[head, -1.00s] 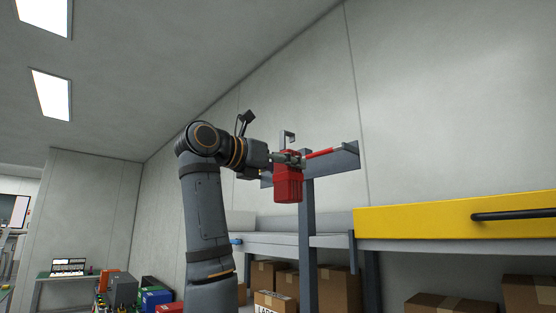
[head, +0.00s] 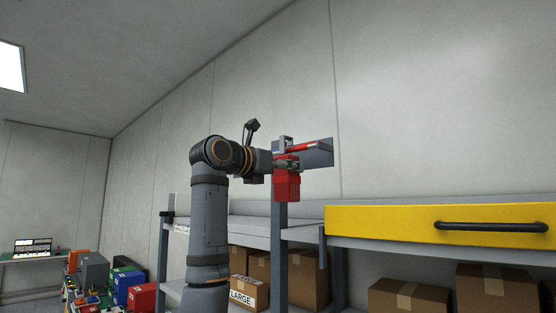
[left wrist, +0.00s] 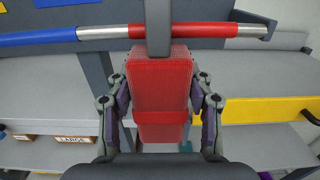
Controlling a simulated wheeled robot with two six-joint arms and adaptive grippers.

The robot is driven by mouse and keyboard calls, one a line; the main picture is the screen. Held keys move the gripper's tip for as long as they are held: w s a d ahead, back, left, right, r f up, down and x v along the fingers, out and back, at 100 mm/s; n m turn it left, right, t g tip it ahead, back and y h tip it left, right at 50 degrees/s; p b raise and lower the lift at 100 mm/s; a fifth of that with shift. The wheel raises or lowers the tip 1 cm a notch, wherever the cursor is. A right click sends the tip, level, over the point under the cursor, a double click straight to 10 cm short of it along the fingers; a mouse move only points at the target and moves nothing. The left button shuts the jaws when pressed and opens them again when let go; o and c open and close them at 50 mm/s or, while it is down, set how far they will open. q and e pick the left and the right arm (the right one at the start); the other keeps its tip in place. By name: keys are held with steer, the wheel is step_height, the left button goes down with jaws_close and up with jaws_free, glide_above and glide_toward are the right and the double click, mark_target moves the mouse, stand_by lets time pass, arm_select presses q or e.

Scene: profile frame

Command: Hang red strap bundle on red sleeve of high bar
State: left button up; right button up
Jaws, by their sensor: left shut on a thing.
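The red strap bundle (head: 287,187) hangs upright in my left gripper (head: 285,166). In the left wrist view the bundle (left wrist: 160,100) sits between the two fingers of my left gripper (left wrist: 160,84), which is shut on it. A grey hook (left wrist: 158,25) rises from the bundle's top and crosses in front of the bar. The red sleeve (left wrist: 205,30) lies on the high bar, on both sides of the hook in this view. In the head view the red sleeve (head: 308,147) is just right of the hook. Whether the hook touches the bar I cannot tell. My right gripper is out of view.
A blue sleeve (left wrist: 40,38) covers the bar's left part. A grey upright (head: 279,225) carries the bar bracket. A yellow drawer (head: 400,222) juts out at the right, with cardboard boxes (head: 410,298) below. The wall above is clear.

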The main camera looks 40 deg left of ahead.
arm_select(q)
steer(key=shift+w+r+p, duration=0.2)
steer(key=shift+w+p, duration=0.15)
steer(key=shift+w, duration=0.15)
step_height(320, 180, down, 2)
steer(key=b, duration=0.2)
steer(key=shift+f+b, duration=0.2)
steer(key=shift+b, duration=0.15)
steer(key=o, duration=1.3)
steer(key=shift+s, duration=0.1)
